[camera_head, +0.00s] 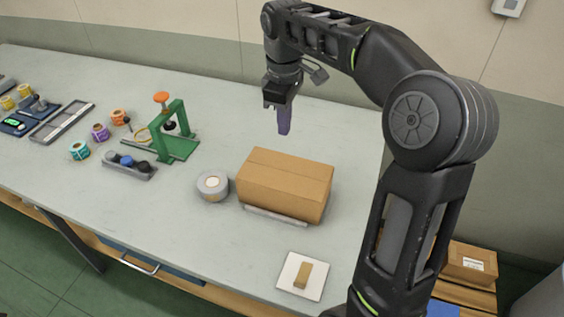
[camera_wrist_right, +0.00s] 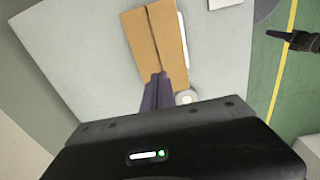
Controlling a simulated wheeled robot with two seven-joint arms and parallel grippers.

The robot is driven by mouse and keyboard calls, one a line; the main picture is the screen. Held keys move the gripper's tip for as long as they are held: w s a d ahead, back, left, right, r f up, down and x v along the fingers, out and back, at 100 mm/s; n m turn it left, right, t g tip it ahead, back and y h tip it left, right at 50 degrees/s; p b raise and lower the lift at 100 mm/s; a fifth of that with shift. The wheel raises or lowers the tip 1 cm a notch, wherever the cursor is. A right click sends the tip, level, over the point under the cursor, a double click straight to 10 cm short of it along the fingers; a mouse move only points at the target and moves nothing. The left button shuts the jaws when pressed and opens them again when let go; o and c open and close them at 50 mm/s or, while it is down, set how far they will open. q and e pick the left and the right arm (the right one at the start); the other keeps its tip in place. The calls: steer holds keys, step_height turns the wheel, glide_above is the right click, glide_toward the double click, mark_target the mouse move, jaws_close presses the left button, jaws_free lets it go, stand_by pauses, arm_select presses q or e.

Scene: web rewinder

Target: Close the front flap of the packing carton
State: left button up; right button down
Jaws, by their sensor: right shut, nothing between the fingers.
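The packing carton (camera_head: 285,185) is a brown box on the pale table, right of the middle in the head view. Its top looks covered by flaps. In the right wrist view, the carton (camera_wrist_right: 171,45) shows two long top panels that meet at a dark lengthwise seam. I cannot tell whether the front panel lies fully flat. My right gripper (camera_head: 284,128) is shut and empty, pointing down. It looks to be above the carton's far left part, with a gap below. Its purple fingers (camera_wrist_right: 157,92) cover part of the carton's end in the wrist view. My left gripper is not identifiable.
A tape roll (camera_head: 212,185) stands left of the carton. A white tile with a small tan block (camera_head: 303,275) lies front right. A green stand (camera_head: 176,138) and several spools are left. In the wrist view, a dark part (camera_wrist_right: 295,40), probably mine, is over the floor.

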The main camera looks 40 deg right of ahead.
mark_target(287, 173)
steer(key=shift+s, duration=0.2)
steer(key=f, duration=0.4)
steer(key=f+p, duration=0.1)
steer(key=f, duration=0.4)
steer(key=f+p, duration=0.1)
steer(key=f, duration=0.3)
steer(key=shift+w+d+f, duration=0.15)
steer(key=shift+d+f, duration=0.15)
steer(key=shift+f, duration=0.25)
